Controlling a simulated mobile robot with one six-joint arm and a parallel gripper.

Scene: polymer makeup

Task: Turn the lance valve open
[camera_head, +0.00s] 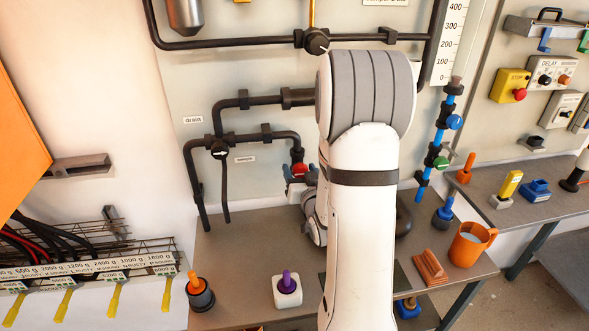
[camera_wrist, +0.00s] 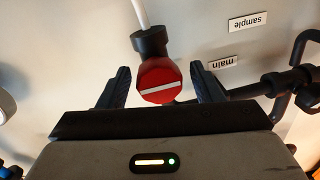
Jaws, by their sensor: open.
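A red round valve knob (camera_wrist: 158,82) with a white bar sits between the two fingers of my gripper (camera_wrist: 160,70) in the wrist view. The bar lies nearly level there, tilted slightly up to the right. The knob joins a black fitting (camera_wrist: 149,42) and a thin white rod (camera_wrist: 140,12). My fingers are open with a gap on both sides; I cannot tell whether either touches the knob. In the head view the red knob (camera_head: 299,169) shows at the end of a black pipe, beside my gripper (camera_head: 300,178). No lance label is readable on it.
Black pipes (camera_head: 262,101) run along the wall panel, with a black valve (camera_head: 219,149) near the sample label (camera_head: 244,159). A blue pipe (camera_head: 438,140) stands at right. An orange mug (camera_head: 470,243) and a purple-handled white block (camera_head: 287,290) stand on the bench.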

